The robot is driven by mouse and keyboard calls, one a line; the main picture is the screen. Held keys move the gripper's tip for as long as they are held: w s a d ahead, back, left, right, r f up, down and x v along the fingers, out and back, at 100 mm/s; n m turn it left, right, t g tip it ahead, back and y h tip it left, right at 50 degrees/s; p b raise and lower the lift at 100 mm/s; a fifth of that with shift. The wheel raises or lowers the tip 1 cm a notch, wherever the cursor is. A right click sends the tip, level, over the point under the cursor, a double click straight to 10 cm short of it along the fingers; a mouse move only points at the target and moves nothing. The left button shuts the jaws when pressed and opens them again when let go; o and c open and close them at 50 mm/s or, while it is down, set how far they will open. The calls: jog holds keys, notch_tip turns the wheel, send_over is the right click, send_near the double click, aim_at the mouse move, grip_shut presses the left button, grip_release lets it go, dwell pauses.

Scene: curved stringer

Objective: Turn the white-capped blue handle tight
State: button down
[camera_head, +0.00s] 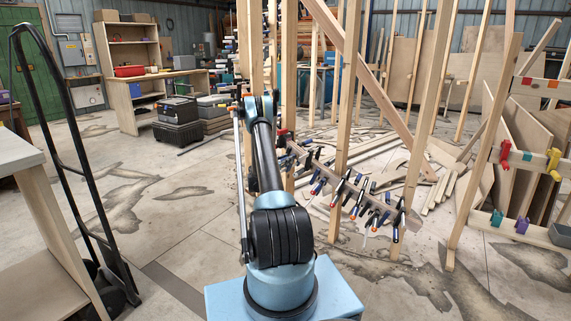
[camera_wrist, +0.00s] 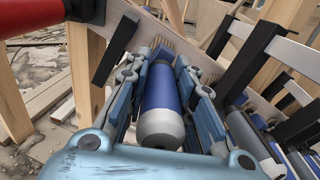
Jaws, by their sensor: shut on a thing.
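The white-capped blue handle (camera_wrist: 162,105) is in the middle of the wrist view, its rounded pale cap toward the camera. My gripper (camera_wrist: 161,78) has one finger on each side of the handle and is shut on it. The far end of the handle and its screw are hidden by the fingers and the handle itself. In the head view the curved wooden stringer (camera_head: 330,182) carries a row of clamps (camera_head: 350,195). My arm reaches toward its left part there, and my gripper is hidden behind the arm.
A red handle (camera_wrist: 35,15) is close at the upper left of the wrist view. Upright wooden studs (camera_head: 343,120) stand around the stringer. A black hand truck (camera_head: 75,165) is at left.

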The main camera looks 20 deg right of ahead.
jog(key=m, duration=0.3)
jog(key=shift+m, duration=0.4)
jog(key=m, duration=0.4)
jog(key=shift+m, duration=0.3)
jog(key=m, duration=0.4)
jog(key=shift+s+m, duration=0.1)
jog(key=shift+m, duration=0.2)
jog(key=m, duration=0.4)
jog(key=shift+m, duration=0.3)
jog(key=m, duration=1.3)
jog(key=shift+m, duration=2.5)
